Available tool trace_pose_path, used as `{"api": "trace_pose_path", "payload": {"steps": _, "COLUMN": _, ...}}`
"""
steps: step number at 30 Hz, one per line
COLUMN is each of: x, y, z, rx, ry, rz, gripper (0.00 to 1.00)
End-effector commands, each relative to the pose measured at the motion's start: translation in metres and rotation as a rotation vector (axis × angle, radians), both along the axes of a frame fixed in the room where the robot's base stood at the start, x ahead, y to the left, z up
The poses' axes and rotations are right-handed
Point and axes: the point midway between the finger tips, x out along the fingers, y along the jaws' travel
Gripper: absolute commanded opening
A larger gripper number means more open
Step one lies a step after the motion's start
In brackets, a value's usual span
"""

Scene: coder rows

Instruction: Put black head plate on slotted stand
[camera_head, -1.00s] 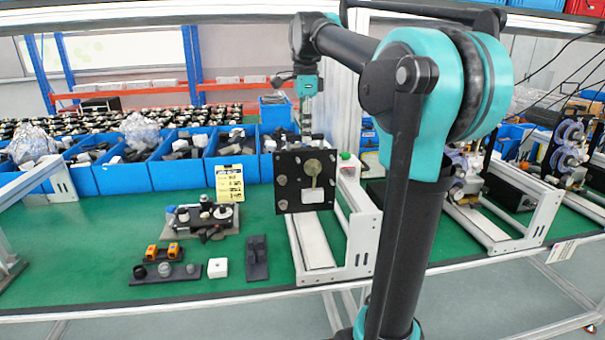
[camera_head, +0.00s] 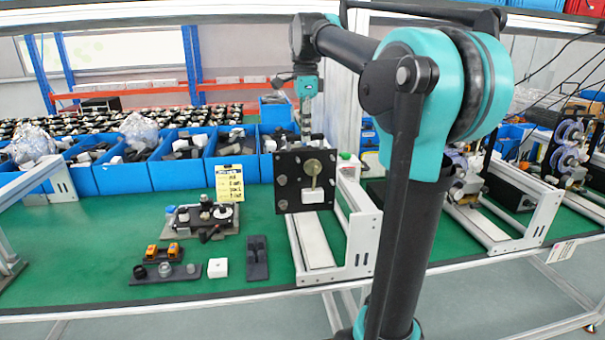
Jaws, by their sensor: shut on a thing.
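My gripper (camera_head: 306,128) hangs pointing down at the middle of the picture, just above the top edge of a black square plate (camera_head: 292,168) with a round brass disc. Its fingertips are small and partly lost against this plate and the bins. It is shut, but what it holds cannot be made out clearly. I cannot tell whether the square plate is the head plate, or whether it is held or fixed to the frame beside it. A dark slotted stand (camera_head: 257,258) stands on the green table, below and left of the gripper.
A pale metal frame (camera_head: 362,225) stands right of the plate. A white block (camera_head: 218,267), a dark plate with round knobs (camera_head: 165,272) and orange parts (camera_head: 163,252) lie left of the stand. Blue bins (camera_head: 180,170) line the back.

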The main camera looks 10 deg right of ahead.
Motion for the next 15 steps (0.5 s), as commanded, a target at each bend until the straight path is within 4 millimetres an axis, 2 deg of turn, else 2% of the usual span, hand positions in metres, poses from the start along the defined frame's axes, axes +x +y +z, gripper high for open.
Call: {"api": "trace_pose_path", "payload": {"steps": 15, "x": 0.0, "y": 0.0, "z": 0.012, "rx": 0.0, "ry": 0.0, "rz": 0.0, "gripper": 0.0}}
